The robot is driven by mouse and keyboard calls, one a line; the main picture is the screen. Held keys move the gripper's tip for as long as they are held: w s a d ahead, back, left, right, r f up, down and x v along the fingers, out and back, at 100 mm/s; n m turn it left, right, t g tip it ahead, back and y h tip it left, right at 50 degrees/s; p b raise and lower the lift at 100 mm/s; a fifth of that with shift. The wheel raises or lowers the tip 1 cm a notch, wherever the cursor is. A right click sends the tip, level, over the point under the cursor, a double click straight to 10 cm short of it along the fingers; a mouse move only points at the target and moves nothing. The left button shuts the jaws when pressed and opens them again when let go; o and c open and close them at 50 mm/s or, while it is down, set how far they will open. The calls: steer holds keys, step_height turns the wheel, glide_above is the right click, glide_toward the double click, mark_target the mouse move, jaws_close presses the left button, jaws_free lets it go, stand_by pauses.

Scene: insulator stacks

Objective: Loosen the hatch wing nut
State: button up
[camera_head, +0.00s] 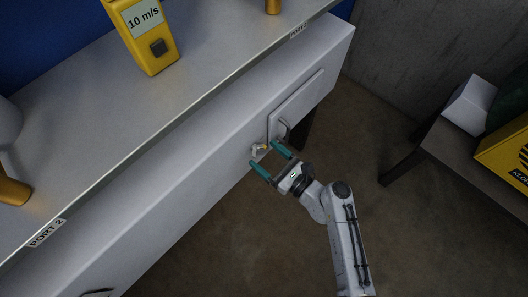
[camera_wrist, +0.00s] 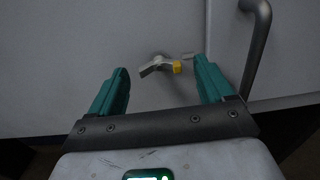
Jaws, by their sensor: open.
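The wing nut (camera_wrist: 153,67) shows in the wrist view as a small pale metal piece with a yellow tip on its right side. It sits on the pale grey front face, just left of the hatch (camera_head: 297,106). It also shows small in the head view (camera_head: 256,149). My gripper (camera_wrist: 163,80) has two teal fingers, open and empty. In the wrist view the fingers stand on either side of the wing nut, apart from it. In the head view my gripper (camera_head: 262,158) is at the front face, close to the wing nut.
A dark curved handle (camera_wrist: 257,45) stands out from the hatch, right of my right finger. The grey cabinet (camera_head: 150,160) carries a yellow meter reading 10 m/s (camera_head: 146,35) on top. A dark table (camera_head: 440,150) with a yellow case (camera_head: 508,155) stands at the right. Floor between is clear.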

steer(key=shift+x, duration=0.95)
steer(key=shift+s, duration=0.1)
steer(key=c, duration=1)
